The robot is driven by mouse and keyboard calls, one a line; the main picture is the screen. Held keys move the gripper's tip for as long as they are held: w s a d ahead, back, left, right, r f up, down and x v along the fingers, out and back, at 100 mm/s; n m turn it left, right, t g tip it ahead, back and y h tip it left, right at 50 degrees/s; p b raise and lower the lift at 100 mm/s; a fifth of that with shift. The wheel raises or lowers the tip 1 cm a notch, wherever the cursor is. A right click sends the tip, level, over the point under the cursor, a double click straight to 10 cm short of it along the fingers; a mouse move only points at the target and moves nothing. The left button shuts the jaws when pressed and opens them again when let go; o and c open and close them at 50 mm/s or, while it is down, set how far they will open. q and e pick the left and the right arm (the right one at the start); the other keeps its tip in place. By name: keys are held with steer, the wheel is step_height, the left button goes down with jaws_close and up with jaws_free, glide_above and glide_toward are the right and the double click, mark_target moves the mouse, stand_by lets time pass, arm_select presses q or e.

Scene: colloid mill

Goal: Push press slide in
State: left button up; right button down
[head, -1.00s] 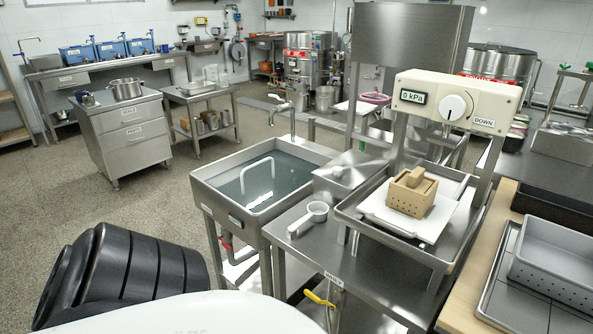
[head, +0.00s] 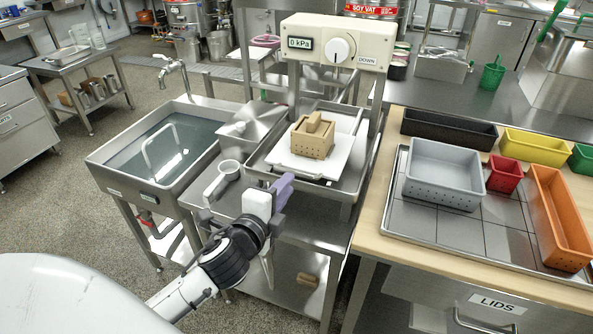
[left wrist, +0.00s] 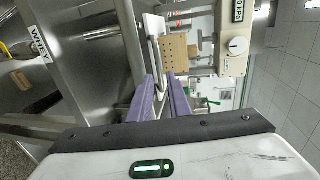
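The press slide (head: 335,166) is a white flat board lying in the steel press tray (head: 268,171). A tan perforated box (head: 312,142) with a block on top sits on it, under the press head (head: 336,42), which shows 0 kPa. The slide appears edge-on in the left wrist view (left wrist: 153,28), with the tan box (left wrist: 175,53) beside it. My left gripper (head: 284,186), with purple fingers, is just in front of the tray. Contact with the slide is not visible. My right gripper is out of view.
A water-filled sink (head: 165,150) stands at left. At right, a wooden counter (head: 376,213) holds a grey perforated bin (head: 444,172) and red, orange, yellow and black bins. A small tan block (head: 307,280) lies on the lower shelf.

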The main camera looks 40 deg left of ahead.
mark_target(296, 173)
arm_select(q)
steer(key=x, duration=0.7)
steer(key=shift+w+f, duration=0.2)
steer(key=shift+w, duration=0.05)
jaws_close()
